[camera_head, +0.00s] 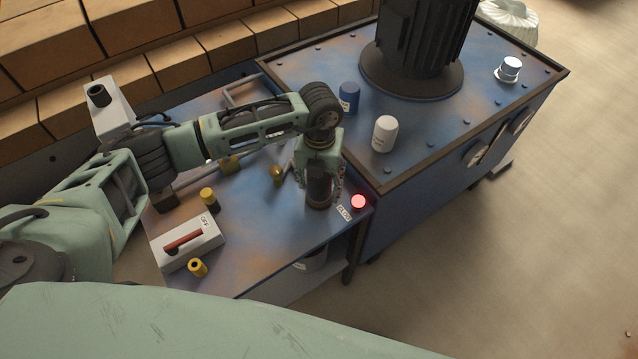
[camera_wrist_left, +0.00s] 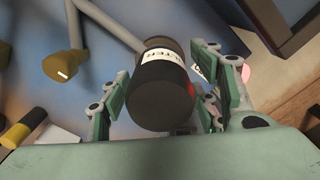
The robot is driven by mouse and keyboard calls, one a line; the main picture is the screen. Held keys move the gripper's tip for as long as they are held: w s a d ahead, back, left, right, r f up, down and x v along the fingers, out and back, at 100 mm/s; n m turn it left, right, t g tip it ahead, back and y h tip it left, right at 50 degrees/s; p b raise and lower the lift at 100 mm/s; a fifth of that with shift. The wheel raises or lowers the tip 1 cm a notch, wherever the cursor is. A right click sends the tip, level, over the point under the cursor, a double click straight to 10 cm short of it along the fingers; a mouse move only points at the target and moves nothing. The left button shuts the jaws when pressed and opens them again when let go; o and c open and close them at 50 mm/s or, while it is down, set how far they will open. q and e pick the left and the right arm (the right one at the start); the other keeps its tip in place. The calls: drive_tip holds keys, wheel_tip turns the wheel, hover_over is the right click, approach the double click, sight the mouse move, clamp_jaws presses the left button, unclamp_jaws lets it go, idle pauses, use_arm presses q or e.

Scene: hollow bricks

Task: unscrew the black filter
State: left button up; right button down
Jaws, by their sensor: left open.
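The black filter (camera_wrist_left: 160,88) is a dark cylinder with a white label band and a red mark in the left wrist view. In the head view it shows as a dark cylinder (camera_head: 319,190) near the right front corner of the blue bench. My left gripper (camera_head: 321,180) points down over it. Its fingers are open, one on each side of the filter in the left wrist view, and gaps seem to show between fingers and filter. The filter's lower end is hidden. My right gripper is in neither view.
A lit red button (camera_head: 358,202) is close to the right of the filter. A grey switch box (camera_head: 187,243) with a red handle and yellow-black knobs (camera_head: 208,196) are at left. The higher blue cabinet holds a white canister (camera_head: 385,134) and a blue one (camera_head: 349,97).

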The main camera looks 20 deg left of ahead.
use_arm(q)
drive_tip(key=shift+f+m+b, duration=0.1)
drive_tip(key=shift+m+b, duration=0.6)
drive_tip(key=shift+m, duration=1.1)
drive_tip(key=c, duration=1.3)
drive_tip(key=shift+c, duration=0.7)
drive_tip(key=shift+s+d+n+p, duration=0.15)
drive_tip(key=shift+n+p, duration=0.2)
drive_tip(key=shift+n, duration=0.75)
clamp_jaws()
drive_tip(key=shift+n, duration=0.3)
